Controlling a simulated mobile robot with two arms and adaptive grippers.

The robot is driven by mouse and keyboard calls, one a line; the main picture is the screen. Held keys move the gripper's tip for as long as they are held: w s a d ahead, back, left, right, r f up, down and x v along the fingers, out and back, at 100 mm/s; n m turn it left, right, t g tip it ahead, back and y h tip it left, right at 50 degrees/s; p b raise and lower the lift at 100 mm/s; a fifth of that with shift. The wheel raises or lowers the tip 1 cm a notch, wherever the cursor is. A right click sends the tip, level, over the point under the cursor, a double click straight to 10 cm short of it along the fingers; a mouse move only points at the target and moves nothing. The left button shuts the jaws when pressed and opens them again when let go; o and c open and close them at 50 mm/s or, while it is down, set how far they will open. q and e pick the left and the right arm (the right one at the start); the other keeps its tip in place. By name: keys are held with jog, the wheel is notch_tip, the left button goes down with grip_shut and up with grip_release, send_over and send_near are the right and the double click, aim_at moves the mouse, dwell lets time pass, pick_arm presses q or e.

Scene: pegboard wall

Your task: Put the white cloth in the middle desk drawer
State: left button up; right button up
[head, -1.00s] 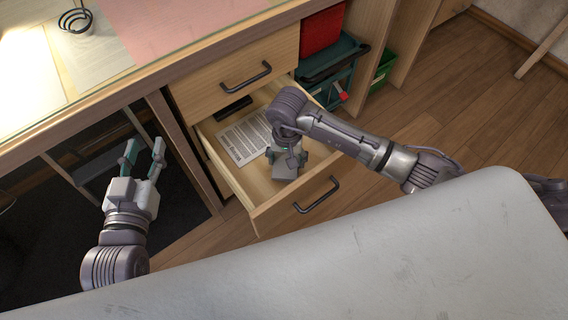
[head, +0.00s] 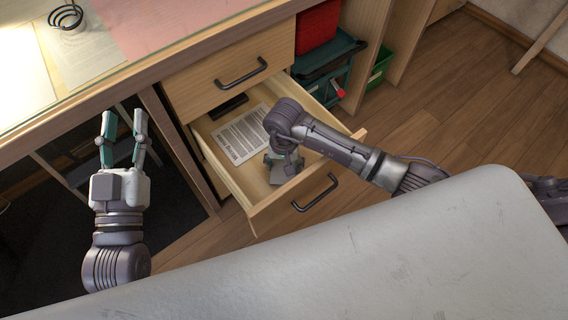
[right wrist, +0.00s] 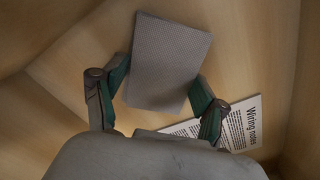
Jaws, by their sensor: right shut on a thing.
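The middle drawer (head: 275,217) is pulled open below a closed top drawer. My right gripper (head: 283,166) is inside the drawer space, pointing down, with its wrist covering part of the view. In the right wrist view, the right gripper's fingers (right wrist: 160,88) are on either side of a flat cloth (right wrist: 170,55), which looks grey and finely textured in the shade. The fingers are shut on it. The cloth is over the wooden drawer interior; whether it touches the bottom is unclear. My left gripper (head: 123,128) is open and empty, left of the drawer.
A printed "Wiring notes" sheet (head: 241,136) and a dark item (head: 229,106) lie in the drawer. A red box (head: 318,27), teal bin (head: 328,70) and green bin (head: 379,68) stand right of the drawers. The desk top (head: 150,28) overhangs the left gripper's area.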

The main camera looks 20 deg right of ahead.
jog(key=o, duration=1.1)
